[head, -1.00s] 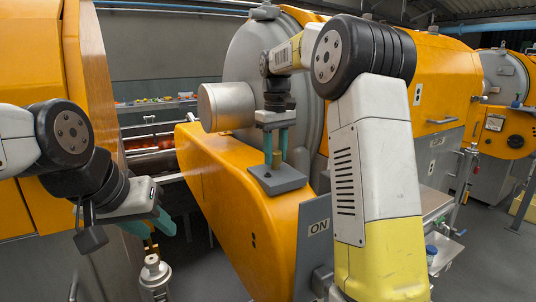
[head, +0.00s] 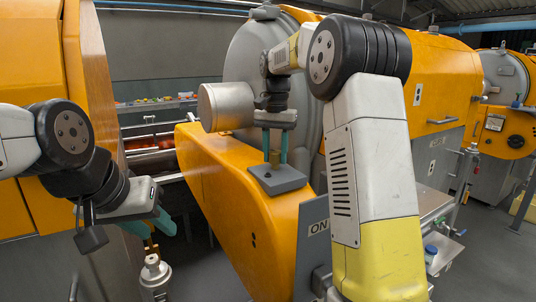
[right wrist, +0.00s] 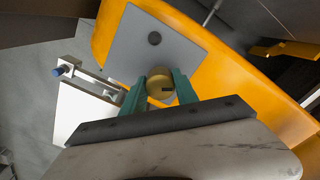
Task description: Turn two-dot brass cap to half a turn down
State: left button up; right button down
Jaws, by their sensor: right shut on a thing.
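A small brass cap (head: 274,157) stands on a grey plate (head: 280,182) on top of the orange sloped housing. My right gripper (head: 275,158) is shut on it from above, one teal finger on each side. In the right wrist view the cap (right wrist: 160,82) sits between the teal fingers, with a small dark mark on its side. I cannot make out any dots on it. My left gripper (head: 150,226) hangs at the left with its fingers apart, above a steel fitting.
The steel fitting with a brass top (head: 152,272) stands below my left gripper. A grey cylinder (head: 226,106) juts out left of my right gripper.

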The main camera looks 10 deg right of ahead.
aim_at(275, 150)
jog(key=m, duration=0.5)
jog(key=shift+m, duration=0.3)
dwell(0.4)
jog(key=c, duration=0.9)
grip_release()
jog(key=shift+c, duration=0.2)
notch_tip(275, 150, up, 7)
jog(key=shift+w+f, duration=0.1)
jog(key=shift+r, duration=0.45)
